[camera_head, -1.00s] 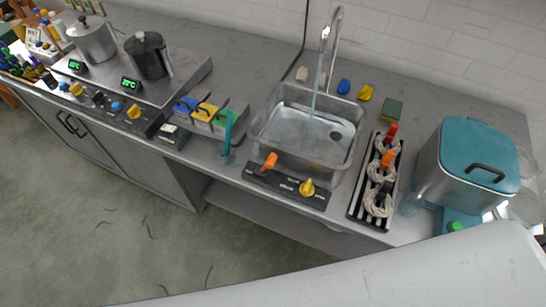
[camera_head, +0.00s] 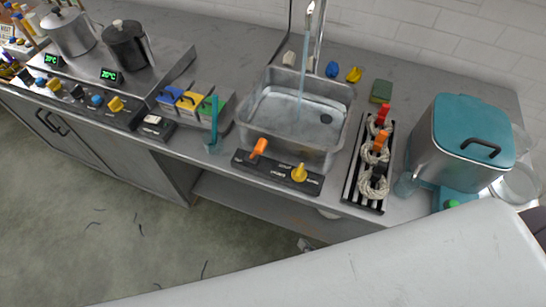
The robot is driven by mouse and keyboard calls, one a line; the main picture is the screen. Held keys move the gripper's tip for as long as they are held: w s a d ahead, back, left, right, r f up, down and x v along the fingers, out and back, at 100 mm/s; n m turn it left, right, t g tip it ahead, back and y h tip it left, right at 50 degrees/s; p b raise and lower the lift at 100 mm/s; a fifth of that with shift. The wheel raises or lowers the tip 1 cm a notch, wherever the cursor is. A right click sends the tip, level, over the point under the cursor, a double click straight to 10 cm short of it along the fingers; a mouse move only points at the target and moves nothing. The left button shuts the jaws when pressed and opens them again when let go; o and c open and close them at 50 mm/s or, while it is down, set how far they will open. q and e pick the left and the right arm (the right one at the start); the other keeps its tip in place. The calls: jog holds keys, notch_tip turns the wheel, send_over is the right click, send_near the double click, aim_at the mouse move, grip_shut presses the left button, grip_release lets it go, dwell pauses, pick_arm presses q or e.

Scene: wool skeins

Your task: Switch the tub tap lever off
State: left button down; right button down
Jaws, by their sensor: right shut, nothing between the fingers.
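The sink tub (camera_head: 248,118) is set in the grey counter, with the tall metal tap (camera_head: 318,40) behind it. A stream of water (camera_head: 303,60) runs from the tap into the tub. On the black panel at the tub's front, an orange lever (camera_head: 258,148) stands tilted at the left and a yellow knob (camera_head: 299,173) sits at the right. I cannot read which is labelled for the tap. Only a small grey tip of my right gripper (camera_head: 305,244) shows below the counter front, shut and empty, apart from the panel. My left gripper is out of view.
A black rack (camera_head: 350,194) with white skeins stands right of the tub, beside a steel pot with a teal lid (camera_head: 474,125). Left are colored boxes (camera_head: 190,101), a teal stick in a cup (camera_head: 214,125) and two pots on a hotplate (camera_head: 160,85). My white arm fills the lower right.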

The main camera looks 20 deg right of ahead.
aim_at(256, 151)
jog(key=w+r+m+t+b, duration=0.1)
jog(key=w+r+m+t, duration=0.1)
jog(key=r, duration=1.1)
jog(key=w+r+m+t+b, duration=0.1)
jog(key=w+r+m+t, duration=0.2)
jog(key=r, duration=1)
jog(key=m+t, duration=0.2)
jog(key=m, duration=0.2)
jog(key=shift+a+r, duration=0.25)
jog(key=shift+r, duration=0.15)
jog(key=w, duration=0.3)
jog(key=w+a+p, duration=0.1)
jog(key=w, duration=0.2)
jog(key=w+p, duration=0.1)
jog(key=w, duration=0.2)
jog(key=shift+w+a, duration=0.25)
jog(key=shift+w+a+f+p, duration=0.2)
jog(key=shift+w+a+p, duration=0.5)
jog(key=shift+w+a, duration=0.55)
jog(key=shift+w+a+f, duration=0.1)
jog(key=shift+w+a, duration=0.05)
jog(key=shift+a, duration=0.25)
